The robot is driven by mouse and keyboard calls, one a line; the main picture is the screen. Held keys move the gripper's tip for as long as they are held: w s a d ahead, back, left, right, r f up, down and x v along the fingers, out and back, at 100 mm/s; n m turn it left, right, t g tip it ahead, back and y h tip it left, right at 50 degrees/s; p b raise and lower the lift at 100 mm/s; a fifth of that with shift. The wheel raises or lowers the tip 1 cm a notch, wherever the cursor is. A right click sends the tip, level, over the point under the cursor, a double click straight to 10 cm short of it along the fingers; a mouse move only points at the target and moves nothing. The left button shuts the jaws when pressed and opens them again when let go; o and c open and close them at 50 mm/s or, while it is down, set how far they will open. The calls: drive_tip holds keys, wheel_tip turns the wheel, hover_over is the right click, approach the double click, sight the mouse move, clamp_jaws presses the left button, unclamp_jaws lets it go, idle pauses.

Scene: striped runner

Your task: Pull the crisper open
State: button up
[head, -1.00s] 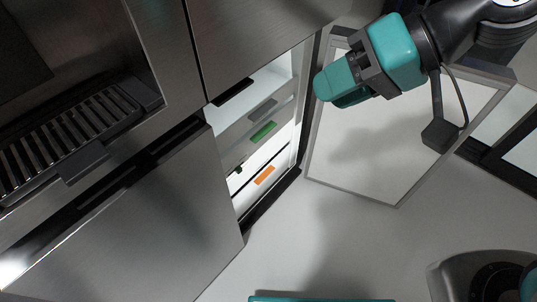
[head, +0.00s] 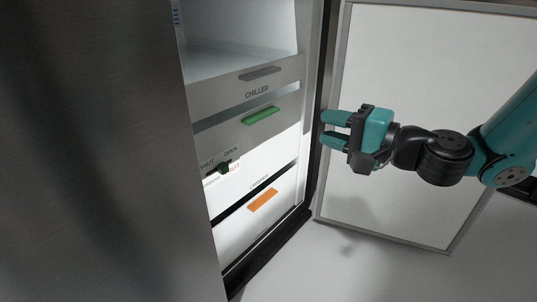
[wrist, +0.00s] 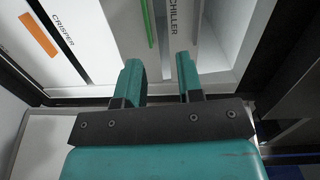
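In the wrist view the orange handle (wrist: 38,33) is at the upper left. My gripper (head: 324,128) is open and empty, its fingers apart. It is in front of the open door, right of the drawers and higher than the orange handle. In the wrist view my fingers (wrist: 160,85) point toward the CHILLER label and green handle (wrist: 148,22), apart from the crisper handle.
Above are a drawer with a green handle (head: 260,115) and one with a grey handle (head: 260,74). A dark slider (head: 224,168) sits beside the word OPEN. The fridge door (head: 400,200) stands open behind my arm. A steel panel (head: 90,150) fills the left.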

wheel_tip(320, 180, down, 4)
drive_tip(key=w+d+m+t+b, duration=0.1)
drive_tip(key=w+m+b, duration=0.1)
drive_tip(key=p+x, duration=0.8)
drive_tip(key=x, duration=0.9)
drive_tip(key=shift+p, duration=0.35)
drive_tip(key=shift+d, duration=0.1)
